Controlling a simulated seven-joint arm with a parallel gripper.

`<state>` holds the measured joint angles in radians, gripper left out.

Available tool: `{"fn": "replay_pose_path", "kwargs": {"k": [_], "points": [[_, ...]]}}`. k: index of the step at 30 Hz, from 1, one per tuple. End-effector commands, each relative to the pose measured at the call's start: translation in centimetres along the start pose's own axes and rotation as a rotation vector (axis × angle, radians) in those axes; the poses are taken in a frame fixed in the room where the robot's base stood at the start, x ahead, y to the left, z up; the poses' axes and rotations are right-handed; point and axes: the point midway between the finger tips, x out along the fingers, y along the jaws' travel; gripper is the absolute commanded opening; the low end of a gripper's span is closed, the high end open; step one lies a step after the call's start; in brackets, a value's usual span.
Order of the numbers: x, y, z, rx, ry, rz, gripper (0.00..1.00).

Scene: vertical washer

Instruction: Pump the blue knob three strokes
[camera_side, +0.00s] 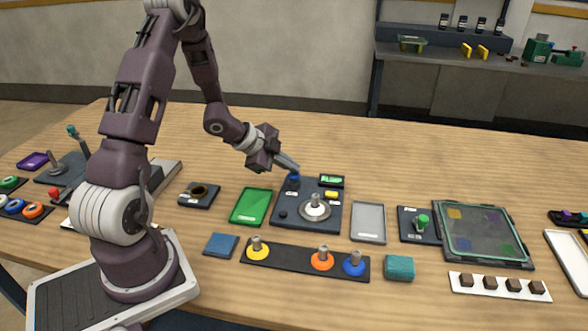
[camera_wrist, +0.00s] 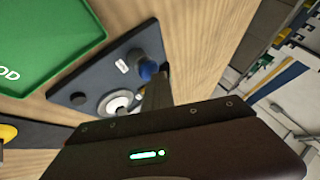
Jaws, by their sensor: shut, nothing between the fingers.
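The blue knob (camera_side: 293,178) stands at the back left of a dark plate (camera_side: 285,222), which also carries a metal spindle with a washer (camera_side: 315,208). My gripper (camera_side: 297,171) is shut and empty, tilted, with its fingertips right at the top of the blue knob. In the wrist view the blue knob (camera_wrist: 147,70) shows just beyond my fingertips (camera_wrist: 156,82). I cannot tell whether they touch it or sit just above it.
A small box with a green display (camera_side: 331,181) stands at the plate's back edge. A green tray (camera_side: 251,207) lies to the left and a grey tray (camera_side: 368,222) to the right. A strip with several pegs (camera_side: 290,262) lies in front.

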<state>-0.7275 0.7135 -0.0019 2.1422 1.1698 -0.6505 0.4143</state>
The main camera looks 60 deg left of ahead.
Motion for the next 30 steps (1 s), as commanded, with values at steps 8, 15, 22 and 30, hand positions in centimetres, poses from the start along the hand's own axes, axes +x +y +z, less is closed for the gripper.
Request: {"fn": "replay_pose_path", "kwargs": {"k": [8,15,22,30], "points": [[-1.2,-0.8,-0.8,0.000,-0.002,0.000,0.00],[-2.0,-1.4,-1.4,0.000,-0.001,0.000,0.00],[-2.1,-1.5,-1.5,0.000,-0.001,0.000,0.00],[-3.2,-2.4,-2.3,0.003,0.001,-0.002,0.00]]}}
